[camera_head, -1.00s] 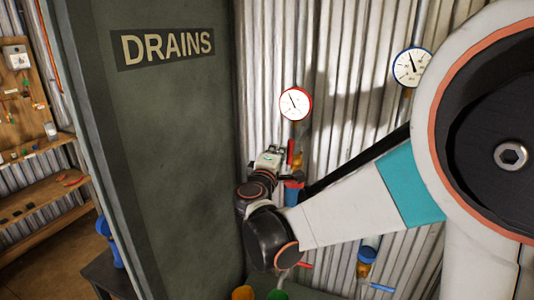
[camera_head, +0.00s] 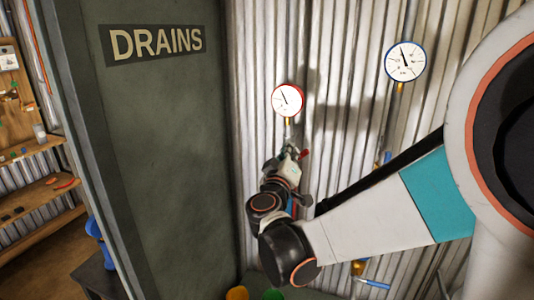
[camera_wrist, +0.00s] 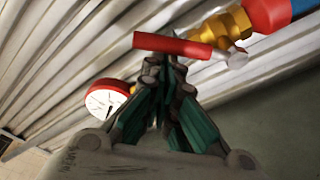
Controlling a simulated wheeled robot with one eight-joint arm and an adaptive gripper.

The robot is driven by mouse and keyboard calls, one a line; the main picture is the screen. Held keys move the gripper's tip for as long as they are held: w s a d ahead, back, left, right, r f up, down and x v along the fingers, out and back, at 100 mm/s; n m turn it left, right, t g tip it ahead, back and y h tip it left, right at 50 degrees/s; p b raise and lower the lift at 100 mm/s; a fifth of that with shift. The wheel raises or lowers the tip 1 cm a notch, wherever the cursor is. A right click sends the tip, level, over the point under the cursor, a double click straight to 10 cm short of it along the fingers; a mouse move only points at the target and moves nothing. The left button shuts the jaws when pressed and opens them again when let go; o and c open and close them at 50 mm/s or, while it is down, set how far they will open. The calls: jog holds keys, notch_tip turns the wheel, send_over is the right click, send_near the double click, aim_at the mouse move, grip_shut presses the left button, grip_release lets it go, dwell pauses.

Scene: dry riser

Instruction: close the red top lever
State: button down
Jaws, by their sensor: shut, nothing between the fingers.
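The red top lever (camera_wrist: 172,44) crosses the upper middle of the wrist view, attached to a brass valve (camera_wrist: 228,27) on a red and blue pipe (camera_wrist: 272,12). My gripper (camera_wrist: 165,64) is shut and empty, its fingertips at or just below the lever; I cannot tell whether they touch. In the head view my gripper (camera_head: 291,150) is below the red-rimmed gauge (camera_head: 288,100). A small red part of the lever (camera_head: 304,153) shows just right of it. My gripper and wrist hide most of the valve there.
A blue-rimmed gauge (camera_head: 405,61) and a blue lever (camera_head: 373,284) are to the right on the corrugated wall (camera_head: 340,60). A dark green DRAINS panel (camera_head: 170,150) stands close on the left.

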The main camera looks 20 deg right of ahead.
jog(key=d+f+m+b, duration=0.1)
jog(key=m, duration=0.1)
jog(key=s+d+f+m+h+b, duration=0.1)
jog(key=m, duration=0.2)
jog(key=s+d+f+m+b, duration=0.1)
jog(key=f+m, duration=0.1)
jog(key=m, duration=0.1)
jog(key=shift+s+d, duration=0.2)
dwell(0.5)
